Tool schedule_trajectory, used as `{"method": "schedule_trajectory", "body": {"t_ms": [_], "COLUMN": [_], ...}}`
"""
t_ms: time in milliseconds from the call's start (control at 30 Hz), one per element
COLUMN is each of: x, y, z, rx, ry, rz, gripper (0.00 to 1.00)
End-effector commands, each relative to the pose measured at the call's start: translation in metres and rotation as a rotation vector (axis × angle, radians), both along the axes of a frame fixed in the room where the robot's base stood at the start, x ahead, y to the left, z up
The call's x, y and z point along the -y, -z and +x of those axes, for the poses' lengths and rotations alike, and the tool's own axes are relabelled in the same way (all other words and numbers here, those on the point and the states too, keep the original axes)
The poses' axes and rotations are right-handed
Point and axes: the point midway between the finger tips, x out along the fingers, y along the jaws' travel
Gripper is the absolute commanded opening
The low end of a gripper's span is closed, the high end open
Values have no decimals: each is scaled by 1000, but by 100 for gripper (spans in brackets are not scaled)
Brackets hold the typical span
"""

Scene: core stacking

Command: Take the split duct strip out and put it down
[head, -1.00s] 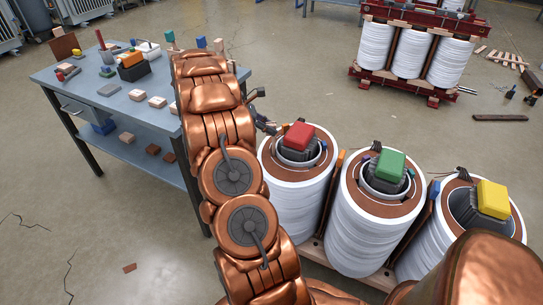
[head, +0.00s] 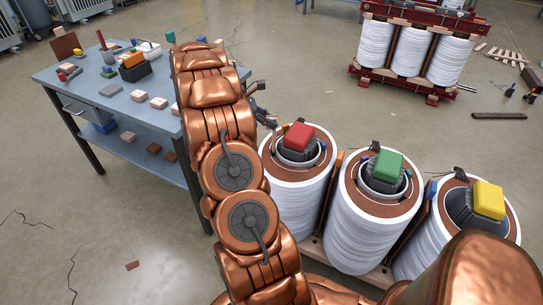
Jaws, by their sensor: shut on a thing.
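My gripper (head: 264,114) shows small and dark just right of my copper arm, above the floor beside the left coil. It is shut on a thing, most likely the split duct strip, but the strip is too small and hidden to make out. The left white coil (head: 296,195) has a brown top ring and a red block (head: 299,136) over its core. The middle coil (head: 366,232) carries a green block (head: 389,164). The right coil (head: 425,245) carries a yellow block (head: 489,199). The gripper appears apart from the coil tops.
A blue-grey workbench (head: 80,91) stands at the left with an orange and black box (head: 132,67), several light blocks and small tools. My arm hides its right end. A finished-looking red-framed coil set (head: 411,92) stands at the back right. Open floor lies between.

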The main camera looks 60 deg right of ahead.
Motion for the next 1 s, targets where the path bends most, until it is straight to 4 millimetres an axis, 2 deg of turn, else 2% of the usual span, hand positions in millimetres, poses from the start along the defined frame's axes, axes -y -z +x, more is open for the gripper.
{"method": "schedule_trajectory", "body": {"t_ms": [500,867,1000], "x": [0,0,-3], "y": [-18,-19,-22], "z": [0,0,9], "rx": [0,0,0], "ry": [0,0,-35], "rz": [0,0,0], "gripper": [0,0,0]}}
